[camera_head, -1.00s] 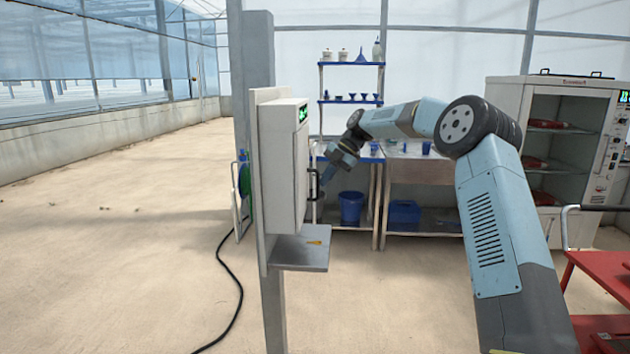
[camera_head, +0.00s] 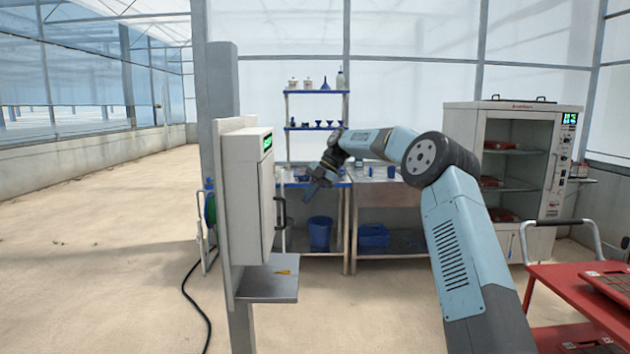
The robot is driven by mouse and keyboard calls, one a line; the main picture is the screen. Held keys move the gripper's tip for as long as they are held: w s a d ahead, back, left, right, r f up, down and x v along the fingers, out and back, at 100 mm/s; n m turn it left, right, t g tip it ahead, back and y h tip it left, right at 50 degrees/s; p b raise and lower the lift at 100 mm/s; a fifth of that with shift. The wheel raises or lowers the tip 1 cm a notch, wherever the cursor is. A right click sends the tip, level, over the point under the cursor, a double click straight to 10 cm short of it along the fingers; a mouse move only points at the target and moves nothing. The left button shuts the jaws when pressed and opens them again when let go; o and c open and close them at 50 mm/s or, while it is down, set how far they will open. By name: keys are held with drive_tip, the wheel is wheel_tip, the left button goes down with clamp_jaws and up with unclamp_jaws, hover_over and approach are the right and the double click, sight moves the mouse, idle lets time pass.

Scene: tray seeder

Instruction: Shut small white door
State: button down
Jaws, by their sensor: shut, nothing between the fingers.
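The small white door (camera_head: 268,203) is on the right side of a white box (camera_head: 242,200) fixed to a grey post. It is seen nearly edge-on, with a dark handle (camera_head: 281,213). It looks flush with the box, and I see no clear gap. My gripper (camera_head: 311,191) is shut and empty. It is to the right of the handle in the picture and looks apart from it. Its fingers point down and to the left.
A small grey shelf (camera_head: 268,284) sticks out below the box. A table (camera_head: 350,182) with blue bins under it stands behind my gripper. A white cabinet (camera_head: 462,130) is at the right, and a red cart (camera_head: 560,285) is at the front right. The left floor is open.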

wheel_tip(320, 180, up, 5)
drive_tip(key=w+d, duration=0.3)
drive_tip(key=s+a+r+m+t+h, duration=0.2)
drive_tip(key=s+a+r+m+h, duration=0.15)
drive_tip(key=s+r+m, duration=0.6)
drive_tip(key=s+d+m+t+h, duration=0.25)
drive_tip(key=s+m, duration=0.25)
drive_tip(key=s, duration=1.2)
drive_tip(key=s+d+f+m+t, duration=0.1)
drive_tip(key=s+d+f+m, duration=0.3)
drive_tip(key=s, duration=0.6)
drive_tip(key=s+d+f+m+t, duration=0.1)
drive_tip(key=s+d+f+m, duration=0.2)
drive_tip(key=s, duration=0.7)
drive_tip(key=s+d+f+m+t+h, duration=0.1)
drive_tip(key=s+d+f+m, duration=0.3)
drive_tip(key=s+d+m, duration=0.3)
drive_tip(key=s+m, duration=0.2)
drive_tip(key=s, duration=0.2)
drive_tip(key=shift+d+f, duration=0.2)
drive_tip(key=shift+f, duration=0.1)
drive_tip(key=shift+s, duration=0.1)
